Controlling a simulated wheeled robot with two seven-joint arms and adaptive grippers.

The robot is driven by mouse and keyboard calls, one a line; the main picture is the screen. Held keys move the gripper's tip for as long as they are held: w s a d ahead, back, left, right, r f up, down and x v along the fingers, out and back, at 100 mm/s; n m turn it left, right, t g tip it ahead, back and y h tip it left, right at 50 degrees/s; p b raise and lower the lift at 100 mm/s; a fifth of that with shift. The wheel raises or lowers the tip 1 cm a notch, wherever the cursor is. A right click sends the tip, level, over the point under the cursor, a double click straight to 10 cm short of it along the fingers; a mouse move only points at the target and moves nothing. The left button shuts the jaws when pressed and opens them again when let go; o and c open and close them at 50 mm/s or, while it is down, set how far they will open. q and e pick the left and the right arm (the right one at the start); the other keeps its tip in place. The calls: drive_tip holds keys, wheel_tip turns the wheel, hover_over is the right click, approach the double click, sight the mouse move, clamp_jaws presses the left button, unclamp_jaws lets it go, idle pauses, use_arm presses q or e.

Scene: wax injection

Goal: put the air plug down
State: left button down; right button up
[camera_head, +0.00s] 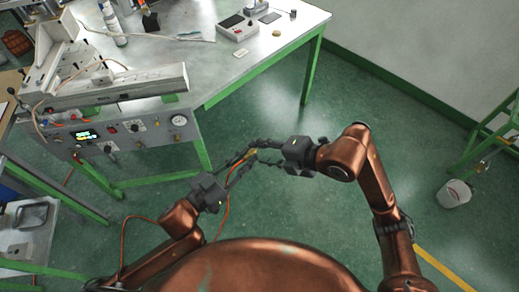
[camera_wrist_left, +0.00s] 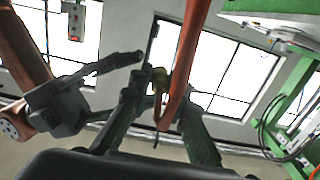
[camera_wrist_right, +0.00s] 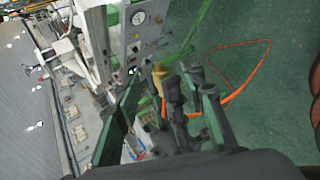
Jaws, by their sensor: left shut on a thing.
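The air plug (camera_head: 251,153) is a small brass-yellow fitting on an orange hose (camera_head: 235,176). My left gripper (camera_head: 243,160) is shut on the plug and holds it up in front of my body. The plug also shows between the left fingers in the left wrist view (camera_wrist_left: 158,76), with the hose crossing close to the camera. My right gripper (camera_head: 259,154) is open, its fingers apart on either side of the plug's end. The right wrist view shows the plug (camera_wrist_right: 159,78) between those fingers; whether they touch it is unclear.
The wax injection machine (camera_head: 120,120) with its gauge and display stands at the left. Green floor lies open below the grippers.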

use_arm(q)
drive_tip(key=shift+d, duration=0.1)
drive_tip(key=shift+w+d+f+m+g+h, duration=0.2)
drive_tip(key=shift+d+f+m+g+h, duration=0.1)
use_arm(e)
drive_tip(key=v, duration=1)
drive_tip(key=shift+w+d, duration=0.1)
drive_tip(key=shift+c, duration=0.7)
drive_tip(key=w+d+f+m+g+y, duration=0.45)
drive_tip(key=w+d+f+g, duration=0.4)
drive_tip(key=w, duration=0.45)
use_arm(q)
drive_tip(key=w+d+f+m+g+h, duration=0.3)
drive_tip(key=w+f+m+g, duration=0.1)
drive_tip(key=f+g, duration=0.1)
drive_tip(key=shift+d+h, duration=0.4)
use_arm(e)
drive_tip(key=s+x, duration=0.1)
drive_tip(key=x, duration=1)
drive_tip(key=shift+f+g, duration=0.2)
drive_tip(key=shift+g, duration=0.25)
drive_tip(key=shift+a+h, duration=0.1)
drive_tip(key=shift+h, duration=0.15)
